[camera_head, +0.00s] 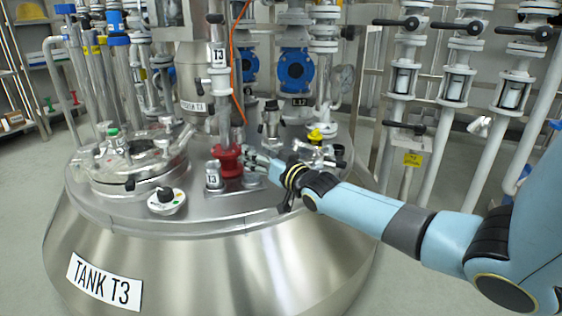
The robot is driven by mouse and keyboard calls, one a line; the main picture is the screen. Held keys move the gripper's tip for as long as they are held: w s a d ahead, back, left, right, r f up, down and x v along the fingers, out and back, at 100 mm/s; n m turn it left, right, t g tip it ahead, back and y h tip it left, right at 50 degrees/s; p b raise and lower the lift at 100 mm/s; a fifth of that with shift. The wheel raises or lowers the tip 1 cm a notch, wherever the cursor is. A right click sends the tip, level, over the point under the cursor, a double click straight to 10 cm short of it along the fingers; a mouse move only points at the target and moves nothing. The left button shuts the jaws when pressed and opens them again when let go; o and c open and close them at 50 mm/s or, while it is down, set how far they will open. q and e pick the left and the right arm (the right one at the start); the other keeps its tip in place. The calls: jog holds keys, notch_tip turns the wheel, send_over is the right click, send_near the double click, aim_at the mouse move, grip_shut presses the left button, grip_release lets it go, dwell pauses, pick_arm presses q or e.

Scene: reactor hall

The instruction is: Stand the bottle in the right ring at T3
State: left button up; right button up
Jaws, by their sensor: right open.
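My right gripper (254,158) reaches in from the right over the lid of tank T3 (230,219). It is open, and its fingertips are close beside a red valve-like part (229,160) on the lid. I cannot tell whether they touch it. A short upright piece with a T3 label (213,178) stands just left of and in front of the red part. I cannot make out a bottle or the ring for certain; they are too small or hidden among the fittings. My left gripper is not in view.
A round hatch (132,160) and a small dial fitting (167,202) sit on the lid's left. Blue valves (297,70) stand behind. The front lid rim is mostly clear.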

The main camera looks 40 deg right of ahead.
jog(key=s+p, duration=0.4)
jog(key=s, duration=0.4)
jog(key=s+a+f+n+g, duration=0.1)
jog(key=s+a+f+g, duration=0.45)
jog(key=s, duration=0.35)
jog(key=s+a+f+n+g, duration=0.1)
jog(key=s+a+f+g, duration=0.3)
jog(key=s+a+f, duration=0.4)
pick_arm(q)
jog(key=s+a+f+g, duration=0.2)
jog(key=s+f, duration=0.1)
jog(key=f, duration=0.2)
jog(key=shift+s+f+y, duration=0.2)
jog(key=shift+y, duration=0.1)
pick_arm(e)
jog(key=s+r+n+g, duration=0.1)
jog(key=s+g, duration=0.6)
jog(key=s, duration=1.2)
jog(key=shift+a+r, duration=0.15)
jog(key=shift+a, duration=0.1)
